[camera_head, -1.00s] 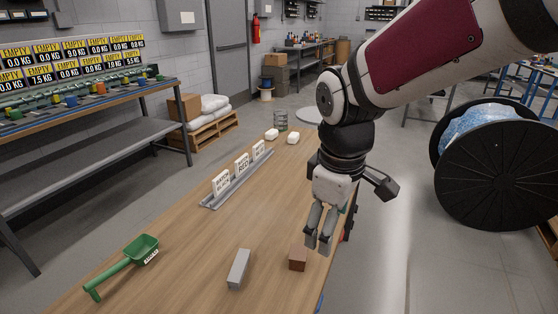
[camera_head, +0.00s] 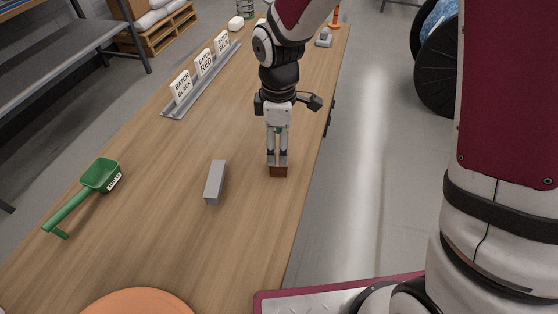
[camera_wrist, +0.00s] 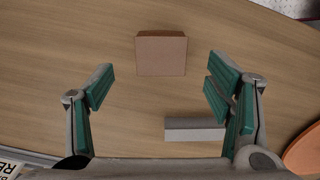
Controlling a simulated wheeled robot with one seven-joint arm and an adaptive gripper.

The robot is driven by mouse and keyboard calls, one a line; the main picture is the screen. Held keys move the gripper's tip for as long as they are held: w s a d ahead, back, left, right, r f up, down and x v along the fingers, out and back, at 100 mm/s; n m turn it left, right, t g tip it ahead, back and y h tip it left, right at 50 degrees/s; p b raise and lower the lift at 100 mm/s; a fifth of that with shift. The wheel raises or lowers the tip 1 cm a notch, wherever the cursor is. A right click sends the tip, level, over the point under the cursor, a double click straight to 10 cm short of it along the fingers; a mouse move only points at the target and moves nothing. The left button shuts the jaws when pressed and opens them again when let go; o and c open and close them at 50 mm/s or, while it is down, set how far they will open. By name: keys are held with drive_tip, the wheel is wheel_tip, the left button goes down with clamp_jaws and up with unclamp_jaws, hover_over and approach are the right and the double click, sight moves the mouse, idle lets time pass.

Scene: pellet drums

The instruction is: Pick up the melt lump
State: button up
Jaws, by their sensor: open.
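A small reddish-brown block (camera_head: 278,172) lies on the wooden table near its right edge. A longer grey block (camera_head: 214,182) lies to its left. No label shows which one is the melt lump. My gripper (camera_head: 278,160) points down over the brown block, and its fingers cover part of that block in the head view. In the wrist view my gripper (camera_wrist: 160,84) is open and empty. The brown block (camera_wrist: 161,55) shows there between and just beyond the fingertips, narrower than the gap. The grey block (camera_wrist: 195,129) shows nearer the right finger.
A green scoop (camera_head: 85,192) lies at the table's left. A grey rack (camera_head: 203,80) of batch signs stands behind. An orange round thing (camera_head: 138,303) is at the near edge. A grey item (camera_head: 324,38) and white lumps sit far back. The wood around the blocks is clear.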

sight(275, 171)
drive_tip(key=shift+f+b, duration=0.3)
drive_tip(key=shift+f, duration=2.75)
drive_tip(key=c, duration=1.2)
